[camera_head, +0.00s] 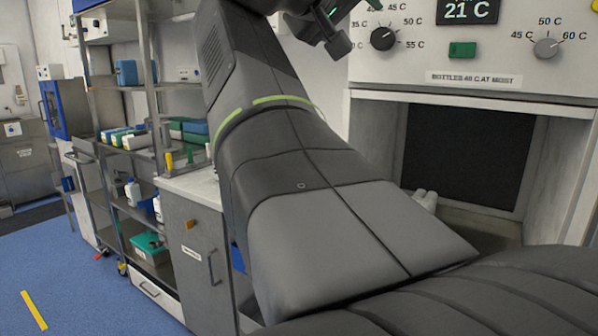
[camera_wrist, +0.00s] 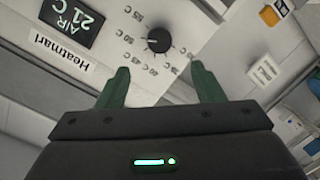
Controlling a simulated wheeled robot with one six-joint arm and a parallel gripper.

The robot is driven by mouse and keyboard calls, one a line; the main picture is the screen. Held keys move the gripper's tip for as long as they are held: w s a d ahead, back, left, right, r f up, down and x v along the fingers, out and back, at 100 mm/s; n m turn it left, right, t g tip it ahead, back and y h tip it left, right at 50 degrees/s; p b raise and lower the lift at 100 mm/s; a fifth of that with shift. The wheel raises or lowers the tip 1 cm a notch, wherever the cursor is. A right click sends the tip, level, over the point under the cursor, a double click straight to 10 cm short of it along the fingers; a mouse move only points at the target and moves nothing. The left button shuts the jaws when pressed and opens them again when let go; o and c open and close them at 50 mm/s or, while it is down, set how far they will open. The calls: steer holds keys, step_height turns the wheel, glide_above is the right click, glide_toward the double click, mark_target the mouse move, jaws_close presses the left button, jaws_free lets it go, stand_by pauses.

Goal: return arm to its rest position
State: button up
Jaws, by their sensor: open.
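My gripper (camera_wrist: 160,88) shows in the wrist view with its two green fingers spread apart and nothing between them. Beyond the fingers is a white control panel with a black dial (camera_wrist: 158,40) and a display reading 21 C (camera_wrist: 72,22); the panel appears upside down. In the head view my arm crosses the middle of the picture and hides much of the scene. A dark part of the arm's end shows at the top, but the fingertips cannot be made out there.
The warming cabinet (camera_head: 470,85) stands at the right, with a dark compartment (camera_head: 465,155) below its dials. A white bottle-like item (camera_head: 425,199) is partly hidden by my arm. A shelf rack (camera_head: 150,90) and a grey drawer cabinet (camera_head: 195,245) stand left. Blue floor (camera_head: 70,270) is open at lower left.

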mark_target(381, 39)
steer(key=x, duration=1)
steer(key=shift+w+d, duration=0.2)
steer(key=shift+w+d+n, duration=0.1)
steer(key=shift+w+n, duration=0.2)
steer(key=shift+s+r+n+p, duration=0.15)
steer(key=shift+n+p, duration=0.45)
steer(key=shift+n, duration=0.4)
steer(key=n+h+p, duration=0.1)
steer(key=n, duration=0.3)
steer(key=n+h+p, duration=0.1)
steer(key=n, duration=0.3)
steer(key=shift+n+p, duration=0.3)
steer(key=shift+p, duration=0.05)
steer(key=shift+a+f+n, duration=0.2)
steer(key=shift+f+n, duration=0.05)
steer(key=shift+n, duration=0.95)
